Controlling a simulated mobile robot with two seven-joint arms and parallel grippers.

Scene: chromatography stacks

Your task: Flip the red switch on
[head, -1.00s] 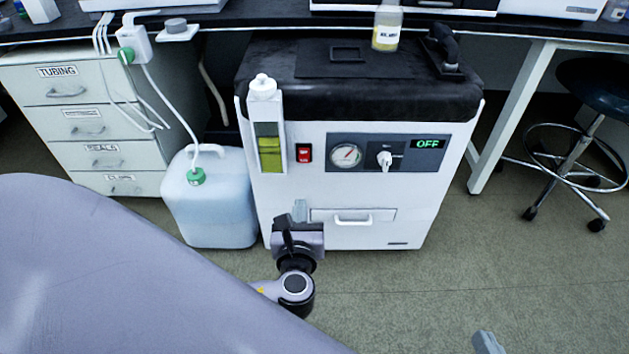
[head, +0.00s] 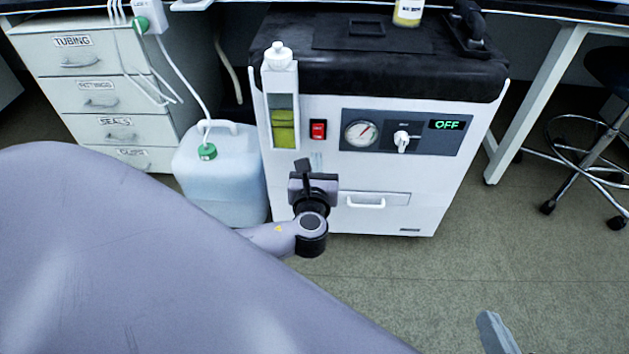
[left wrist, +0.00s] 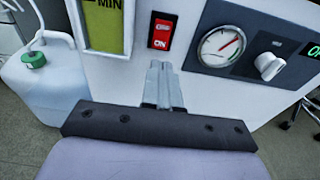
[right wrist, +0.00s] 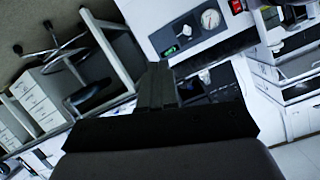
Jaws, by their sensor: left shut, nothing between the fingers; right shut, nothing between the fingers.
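The red switch (head: 318,129) is on the front panel of a white machine (head: 420,215), between the yellow-green level window and the dial gauge. In the left wrist view the switch (left wrist: 161,32) shows an ON mark at its lower part. The machine's display (head: 447,125) reads OFF in green. My left gripper (head: 316,160) is shut and empty, just below the switch and apart from it in the picture. Its fingertips (left wrist: 161,66) point up toward the switch. My right gripper (right wrist: 157,70) is shut and empty in the right wrist view, with the red switch (right wrist: 237,6) far off at the top right.
A gauge (head: 361,134) and a white knob (head: 402,140) are right of the switch. A drawer handle (head: 366,203) is below. A jug (head: 222,180) with a tube stands left of the machine. A stool (head: 600,140) is at the right. Open floor lies in front.

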